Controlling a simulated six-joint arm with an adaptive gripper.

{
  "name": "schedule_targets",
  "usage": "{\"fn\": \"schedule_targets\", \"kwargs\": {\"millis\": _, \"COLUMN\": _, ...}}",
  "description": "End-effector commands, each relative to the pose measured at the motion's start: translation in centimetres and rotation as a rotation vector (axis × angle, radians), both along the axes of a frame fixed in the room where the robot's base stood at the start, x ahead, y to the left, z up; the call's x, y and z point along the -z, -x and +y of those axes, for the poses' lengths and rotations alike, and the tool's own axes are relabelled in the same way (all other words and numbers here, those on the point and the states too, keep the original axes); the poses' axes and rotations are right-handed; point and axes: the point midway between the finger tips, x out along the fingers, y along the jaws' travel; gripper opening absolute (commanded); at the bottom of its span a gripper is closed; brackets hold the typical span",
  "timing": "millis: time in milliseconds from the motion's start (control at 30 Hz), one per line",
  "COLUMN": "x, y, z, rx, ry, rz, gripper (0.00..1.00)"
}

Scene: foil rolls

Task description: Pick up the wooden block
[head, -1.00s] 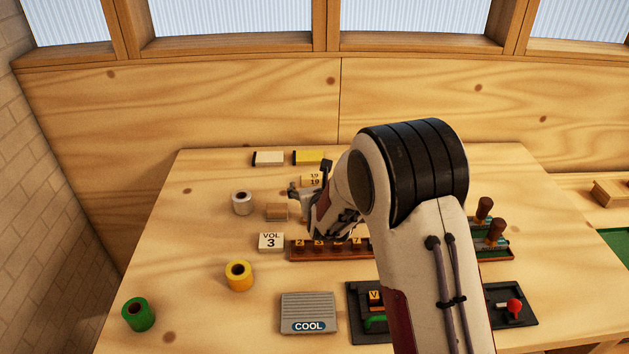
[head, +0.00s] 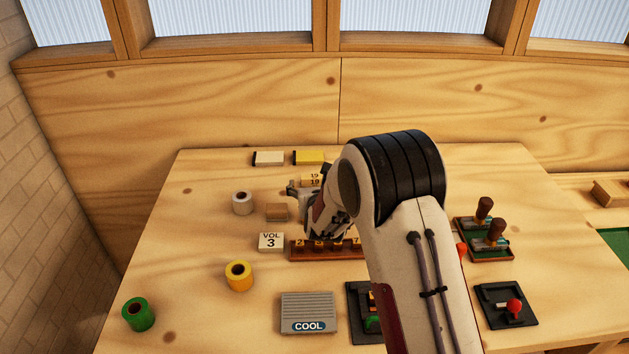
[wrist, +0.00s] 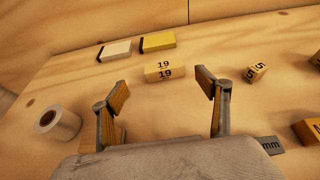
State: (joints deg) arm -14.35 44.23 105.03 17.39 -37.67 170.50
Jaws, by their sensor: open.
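A plain wooden block (head: 277,212) lies on the table in the head view, just left of my gripper (head: 305,188). In the wrist view my gripper (wrist: 161,85) is open, its two fingers wide apart with nothing held between them. A small brown patch behind the left finger there may be part of the plain block; it is too hidden to tell. A second wooden block, marked 19 (wrist: 164,71), lies beyond the fingertips in the wrist view. It is partly covered by my gripper in the head view (head: 311,180).
A white roll (head: 242,203) stands left of the plain block. A VOL 3 block (head: 271,242) and a dark wooden rack (head: 299,251) are in front. White (head: 268,158) and yellow (head: 308,157) pieces lie behind. Yellow (head: 239,275) and green (head: 138,314) rolls stand at left front.

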Motion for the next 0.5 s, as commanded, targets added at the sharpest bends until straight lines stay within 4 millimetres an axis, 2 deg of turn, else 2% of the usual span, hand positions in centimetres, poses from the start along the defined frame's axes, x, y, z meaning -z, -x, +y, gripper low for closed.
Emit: {"fn": "schedule_targets", "kwargs": {"millis": 500, "x": 0.29, "y": -0.52, "z": -0.01, "rx": 0.0, "ry": 0.0, "rz": 0.001, "gripper": 0.75}}
